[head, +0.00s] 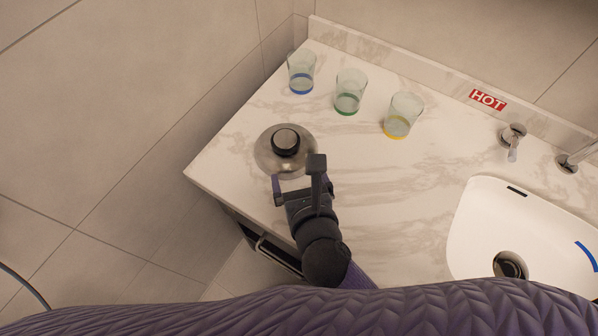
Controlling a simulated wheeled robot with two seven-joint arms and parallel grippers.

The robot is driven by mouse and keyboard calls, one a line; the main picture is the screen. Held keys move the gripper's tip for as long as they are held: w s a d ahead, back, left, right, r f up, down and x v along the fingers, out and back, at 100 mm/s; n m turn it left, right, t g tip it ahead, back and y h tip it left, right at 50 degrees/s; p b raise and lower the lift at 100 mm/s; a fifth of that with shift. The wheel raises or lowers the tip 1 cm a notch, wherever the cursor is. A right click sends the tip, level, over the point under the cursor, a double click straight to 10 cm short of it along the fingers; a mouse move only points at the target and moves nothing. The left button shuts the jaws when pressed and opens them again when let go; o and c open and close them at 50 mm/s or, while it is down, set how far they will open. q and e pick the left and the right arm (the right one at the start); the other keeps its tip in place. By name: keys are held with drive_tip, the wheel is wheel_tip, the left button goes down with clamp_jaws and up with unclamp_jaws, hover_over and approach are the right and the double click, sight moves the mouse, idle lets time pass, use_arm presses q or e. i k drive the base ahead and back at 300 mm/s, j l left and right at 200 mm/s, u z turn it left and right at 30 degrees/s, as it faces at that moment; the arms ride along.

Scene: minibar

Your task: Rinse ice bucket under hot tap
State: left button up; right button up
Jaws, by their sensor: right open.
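A round metal vessel with a black knob on top (268,158) stands on the counter near its left end; it appears to be the ice bucket with its lid on. My right gripper (297,182) is open at the near side of the vessel, its fingers apart. I cannot tell whether it touches the metal. The tap (513,140) below the red HOT sign (488,100) is at the back right, behind the white sink (475,225). My left gripper is not in view.
Three glasses with blue (301,72), green (349,92) and yellow (402,115) bands stand in a row at the back. A second tap (572,161) is at the right edge. The marble counter (410,185) is clear between vessel and sink.

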sight(516, 132)
drive_tip(key=z, duration=1.75)
